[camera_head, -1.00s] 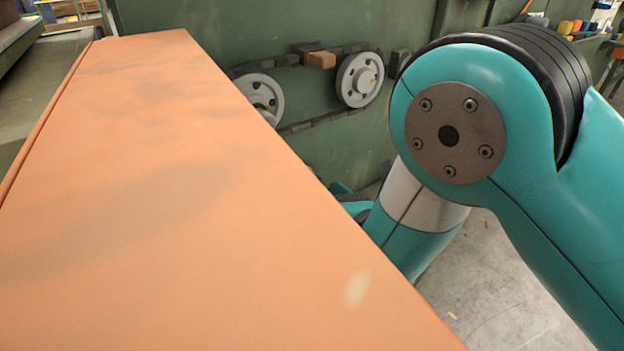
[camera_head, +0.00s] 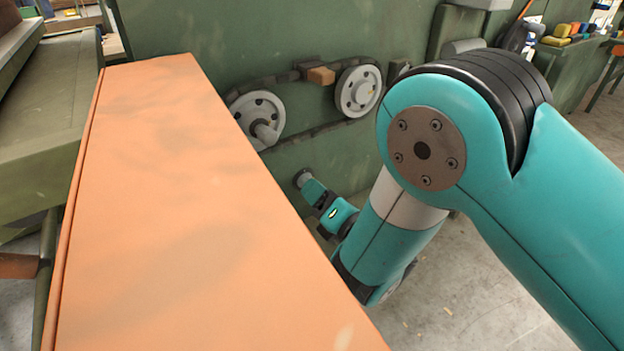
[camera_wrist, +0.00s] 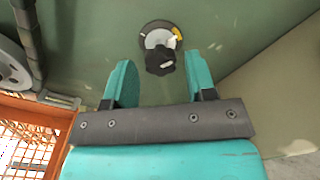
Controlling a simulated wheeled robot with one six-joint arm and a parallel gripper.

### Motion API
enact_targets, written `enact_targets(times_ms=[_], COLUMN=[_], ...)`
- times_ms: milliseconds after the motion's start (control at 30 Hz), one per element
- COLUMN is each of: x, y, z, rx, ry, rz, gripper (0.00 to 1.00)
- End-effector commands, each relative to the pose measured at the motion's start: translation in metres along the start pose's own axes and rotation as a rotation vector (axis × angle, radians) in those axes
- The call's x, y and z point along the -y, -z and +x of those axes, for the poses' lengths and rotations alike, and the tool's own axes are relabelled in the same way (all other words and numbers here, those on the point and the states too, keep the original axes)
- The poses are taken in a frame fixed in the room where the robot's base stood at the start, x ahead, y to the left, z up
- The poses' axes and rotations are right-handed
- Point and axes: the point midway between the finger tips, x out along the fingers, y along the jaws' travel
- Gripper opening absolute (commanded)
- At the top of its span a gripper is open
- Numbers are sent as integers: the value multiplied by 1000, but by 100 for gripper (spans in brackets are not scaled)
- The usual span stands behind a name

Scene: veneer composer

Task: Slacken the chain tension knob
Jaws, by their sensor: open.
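The chain tension knob (camera_wrist: 160,60) is black with a pale pointer mark. In the wrist view it stands on a round grey plate with a yellow mark, on the green machine face. My gripper (camera_wrist: 160,80) is open, with one teal finger to the left of the knob and one to the right. Clear gaps show on both sides, and I see no contact. In the head view my gripper (camera_head: 313,188) points at the machine face below the chain. A small grey disc (camera_head: 301,177) shows at its tip; the knob itself is not clear there.
A large orange panel (camera_head: 170,200) fills the left foreground of the head view, close beside my arm. The chain (camera_head: 295,76) runs around two grey wheels (camera_head: 357,92) above my gripper. An orange mesh (camera_wrist: 35,135) shows at lower left in the wrist view. Concrete floor (camera_head: 465,270) is open at right.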

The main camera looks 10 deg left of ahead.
Motion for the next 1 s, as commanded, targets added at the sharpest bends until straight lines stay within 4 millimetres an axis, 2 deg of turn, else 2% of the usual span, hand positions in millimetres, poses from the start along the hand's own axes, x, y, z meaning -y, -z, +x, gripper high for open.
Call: enact_targets(times_ms=[733, 767, 900, 1000], x=[1, 1, 1, 1], y=[0, 0, 0, 0], z=[10, 10, 10, 10], rx=[0, 0, 0, 0], ry=[0, 0, 0, 1], rz=[0, 0, -1, -3], gripper=[51, 46, 14, 14])
